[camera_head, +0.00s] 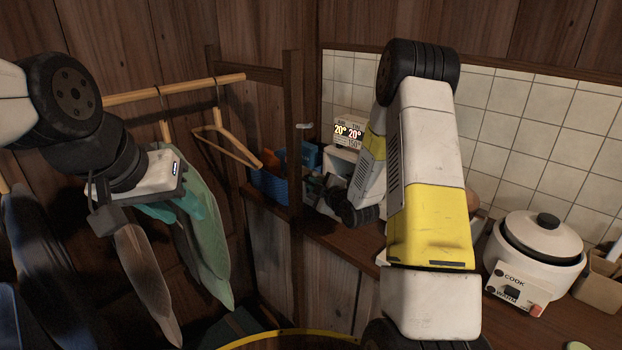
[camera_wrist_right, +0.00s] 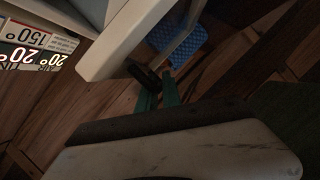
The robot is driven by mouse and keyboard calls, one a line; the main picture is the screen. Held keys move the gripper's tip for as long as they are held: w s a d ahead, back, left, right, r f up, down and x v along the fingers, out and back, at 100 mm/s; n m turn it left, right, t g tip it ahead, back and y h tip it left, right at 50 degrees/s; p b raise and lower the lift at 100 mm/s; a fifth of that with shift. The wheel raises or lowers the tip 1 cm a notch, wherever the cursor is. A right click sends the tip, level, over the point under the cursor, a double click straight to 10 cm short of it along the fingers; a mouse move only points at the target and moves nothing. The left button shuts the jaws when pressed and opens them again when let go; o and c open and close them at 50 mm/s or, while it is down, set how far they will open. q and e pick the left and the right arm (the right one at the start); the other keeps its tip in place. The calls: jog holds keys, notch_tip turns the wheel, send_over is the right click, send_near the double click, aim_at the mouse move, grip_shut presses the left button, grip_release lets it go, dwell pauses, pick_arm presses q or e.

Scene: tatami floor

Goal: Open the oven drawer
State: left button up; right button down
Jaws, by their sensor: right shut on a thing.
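The oven (camera_head: 349,136) is a small white appliance with a lit "20° 20°" and "150°" panel, standing on the counter against the tiles. My right arm partly covers it in the head view. In the right wrist view, its white front edge (camera_wrist_right: 130,38) crosses the top left. My right gripper (camera_wrist_right: 158,82) has green fingers closed at the oven drawer's handle; the fingers partly hide the grip. How far the drawer stands out cannot be told. My left gripper (camera_head: 180,207) hangs in front of the clothes at left, away from the oven; its finger gap is unclear.
A blue basket (camera_head: 269,187) stands just left of the oven and shows in the right wrist view (camera_wrist_right: 178,38). A white rice cooker (camera_head: 540,240) stands on the counter at right. A wooden post (camera_head: 293,150) and a clothes rail with a hanger (camera_head: 226,146) stand left.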

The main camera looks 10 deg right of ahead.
jog(key=c, duration=1.8)
grip_release()
jog(key=v, duration=0.7)
jog(key=shift+s+d, duration=0.2)
jog(key=shift+s, duration=0.15)
jog(key=shift+r, duration=0.1)
jog(key=shift+c, duration=0.5)
